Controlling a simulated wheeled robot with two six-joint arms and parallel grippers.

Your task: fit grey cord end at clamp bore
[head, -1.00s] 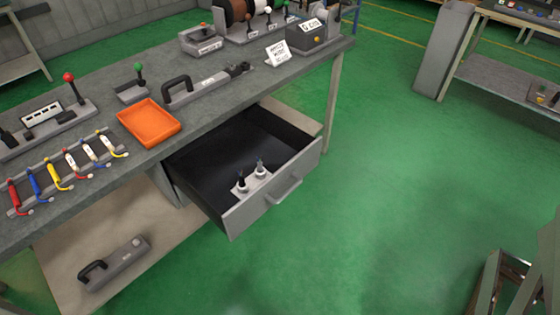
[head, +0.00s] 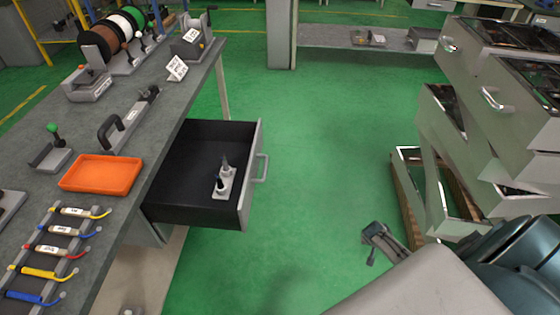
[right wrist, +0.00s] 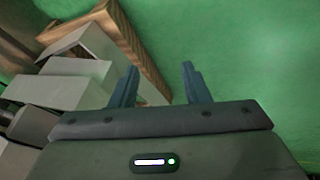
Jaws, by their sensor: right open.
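My right gripper (head: 376,243) is over the green floor in the head view, well right of the bench. It is open and empty; its two fingers also show apart in the right wrist view (right wrist: 160,85). My left gripper is out of view. Several short cords with coloured sleeves lie across a rack (head: 30,254) at the bench's near left, among them a yellow cord (head: 45,274) and a red cord (head: 55,252). I cannot tell which end is the grey one. A grey fixture with a black handle (head: 128,124) lies on the bench. No clamp bore can be made out.
An open drawer (head: 180,212) holding a small white holder (head: 222,184) juts from the bench. An orange tray (head: 102,187) sits near the bench edge. Tilted grey cabinets (head: 465,100) stand at right. The green floor between is clear.

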